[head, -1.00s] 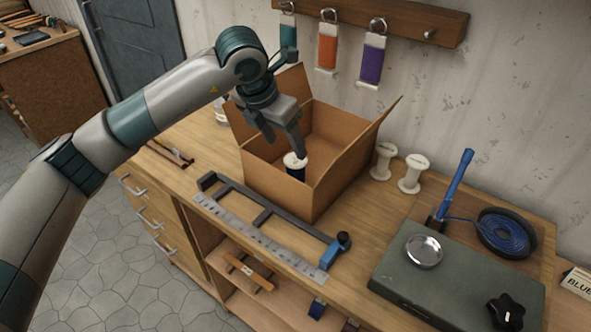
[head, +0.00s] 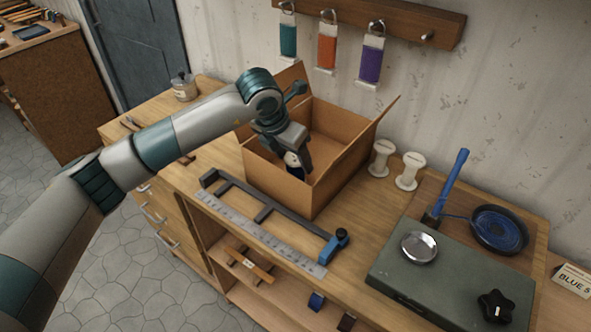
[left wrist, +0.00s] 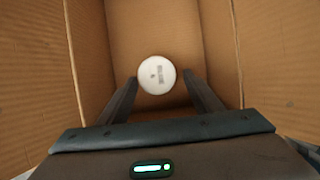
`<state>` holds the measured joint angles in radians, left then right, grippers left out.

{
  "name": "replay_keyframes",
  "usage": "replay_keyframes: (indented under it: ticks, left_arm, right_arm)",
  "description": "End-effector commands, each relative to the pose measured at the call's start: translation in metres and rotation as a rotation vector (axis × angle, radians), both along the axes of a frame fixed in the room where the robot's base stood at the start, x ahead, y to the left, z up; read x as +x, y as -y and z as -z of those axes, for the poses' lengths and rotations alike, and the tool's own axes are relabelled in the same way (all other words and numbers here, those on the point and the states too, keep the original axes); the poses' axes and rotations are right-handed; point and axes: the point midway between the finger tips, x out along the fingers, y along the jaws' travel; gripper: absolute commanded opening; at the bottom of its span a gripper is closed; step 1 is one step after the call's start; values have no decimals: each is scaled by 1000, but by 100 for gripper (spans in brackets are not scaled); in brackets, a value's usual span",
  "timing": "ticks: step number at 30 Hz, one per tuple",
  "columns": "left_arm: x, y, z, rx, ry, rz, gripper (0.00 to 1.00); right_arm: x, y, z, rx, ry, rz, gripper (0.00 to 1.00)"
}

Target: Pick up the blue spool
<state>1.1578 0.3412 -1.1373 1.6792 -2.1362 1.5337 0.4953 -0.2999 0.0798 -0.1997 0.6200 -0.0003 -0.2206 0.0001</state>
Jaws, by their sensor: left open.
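A spool (head: 292,159) with a white end cap and dark, navy-looking thread stands inside the open cardboard box (head: 285,190). In the left wrist view its round white top (left wrist: 157,75) shows a small printed label; its thread is hidden there. My left gripper (head: 298,155) reaches down into the box at the spool. In the left wrist view the fingers of my left gripper (left wrist: 160,86) are open, one on each side of the spool top. I cannot tell whether either finger touches it. My right gripper is not in view.
The box walls and raised flaps stand close around the gripper. Two bare white spools (head: 409,171) stand right of the box. A metal ruler frame (head: 265,235) lies in front. A green case (head: 445,280) lies at right. Coloured thread cards (head: 327,47) hang behind.

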Motion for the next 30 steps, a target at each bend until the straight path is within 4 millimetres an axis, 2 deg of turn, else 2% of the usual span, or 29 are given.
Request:
replay_keyframes:
  ticks: [7, 12, 18, 30]
  left_arm:
    - [3, 1, 10, 0, -3, -1, 59]
    - [9, 2, 27, 1, -4, -1, 59]
    - [15, 7, 46, 1, -1, 0, 59]
    - [16, 7, 49, 0, 0, 0, 59]
  right_arm:
    - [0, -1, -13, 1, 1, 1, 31]
    - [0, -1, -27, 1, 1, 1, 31]
    - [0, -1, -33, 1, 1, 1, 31]
    - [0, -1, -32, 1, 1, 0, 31]
